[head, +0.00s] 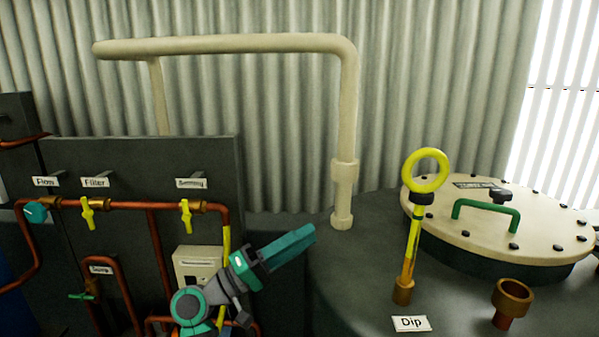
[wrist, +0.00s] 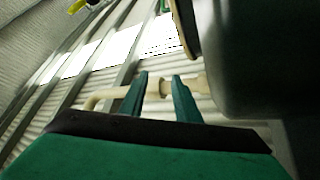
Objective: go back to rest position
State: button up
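My gripper (head: 308,238) is teal and shows low in the middle of the head view, pointing up and to the right. It is in the air, between the dark pipe panel and the tank. In the wrist view its two fingers (wrist: 158,78) stand apart with nothing held between them. Behind them are a cream pipe and the corrugated wall. The arm's lower links run out of the bottom of the head view.
The dark panel (head: 80,160) with copper pipes and yellow valves (head: 186,215) is at left. The tank (head: 350,270) at right carries a yellow-ringed dipstick (head: 427,172), a copper cup (head: 512,297) and a cream lid (head: 540,225). A cream pipe (head: 345,110) stands behind.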

jog(key=a+f+n+t+y, duration=0.2)
jog(key=f+n+t+y, duration=0.3)
jog(key=f, duration=0.7)
jog(key=a+f+n+t+y, duration=0.25)
jog(key=f+n, duration=0.35)
jog(key=f, duration=0.5)
jog(key=s+f+n+y, duration=0.35)
jog(key=s+f, duration=0.25)
jog(key=f, duration=0.5)
jog(key=s+f+n+y, duration=0.2)
jog(key=s+f+y, duration=0.3)
jog(key=f, duration=0.6)
jog(key=s+d+f+m+g+y, duration=0.1)
jog(key=s+f+m+y, duration=0.15)
jog(key=s, duration=0.65)
jog(key=s+f+m+g+y, duration=0.2)
jog(key=s+f+m, duration=0.15)
jog(key=s, duration=0.55)
jog(key=s+d+r+m, duration=0.1)
jog(key=s+r+m, duration=0.4)
jog(key=s, duration=0.3)
jog(key=s+d+r+m+t, duration=0.1)
jog(key=s+d+r+m, duration=0.1)
jog(key=s+r+m, duration=0.3)
jog(key=s+r, duration=0.2)
jog(key=s, duration=0.2)
jog(key=shift+d+r+m, duration=0.15)
jog(key=shift+d+m, duration=0.1)
jog(key=shift+m, duration=0.1)
